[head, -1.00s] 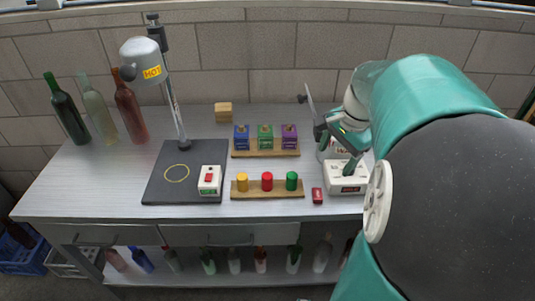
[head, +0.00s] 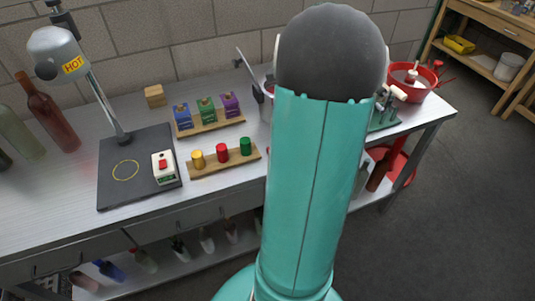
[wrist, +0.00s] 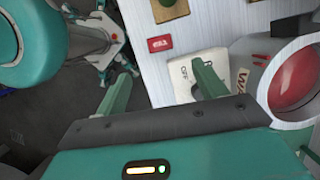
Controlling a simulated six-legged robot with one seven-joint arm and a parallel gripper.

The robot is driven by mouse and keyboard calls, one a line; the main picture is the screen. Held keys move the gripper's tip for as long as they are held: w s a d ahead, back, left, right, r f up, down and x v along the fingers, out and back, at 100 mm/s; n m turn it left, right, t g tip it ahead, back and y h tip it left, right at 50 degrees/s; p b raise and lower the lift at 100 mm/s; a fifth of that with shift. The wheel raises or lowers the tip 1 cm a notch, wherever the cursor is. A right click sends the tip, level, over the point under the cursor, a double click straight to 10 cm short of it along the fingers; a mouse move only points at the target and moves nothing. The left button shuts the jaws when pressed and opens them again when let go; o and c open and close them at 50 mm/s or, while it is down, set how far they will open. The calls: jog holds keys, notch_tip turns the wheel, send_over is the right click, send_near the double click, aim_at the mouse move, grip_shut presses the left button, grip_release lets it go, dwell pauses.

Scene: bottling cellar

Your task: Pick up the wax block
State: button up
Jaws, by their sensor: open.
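A small red block with a pale marking, which I take for the wax block (wrist: 160,43), lies flat on the pale bench top in the wrist view. My gripper (wrist: 164,73) is open, with its two green fingers apart and nothing between them. The block appears beyond the fingertips, near the middle of the gap in the picture, and apart from both fingers. In the head view my own arm hides the gripper and the red block.
A beige heater base (wrist: 180,84) and a pot of red wax (wrist: 296,78) stand close to the right finger.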

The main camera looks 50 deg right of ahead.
jog(key=x, duration=0.7)
jog(key=shift+s+f, duration=0.15)
jog(key=shift+f, duration=0.05)
jog(key=x, duration=0.5)
jog(key=shift+r, duration=0.1)
jog(key=c, duration=1.1)
jog(key=shift+o, duration=0.2)
jog(key=shift+r, duration=0.1)
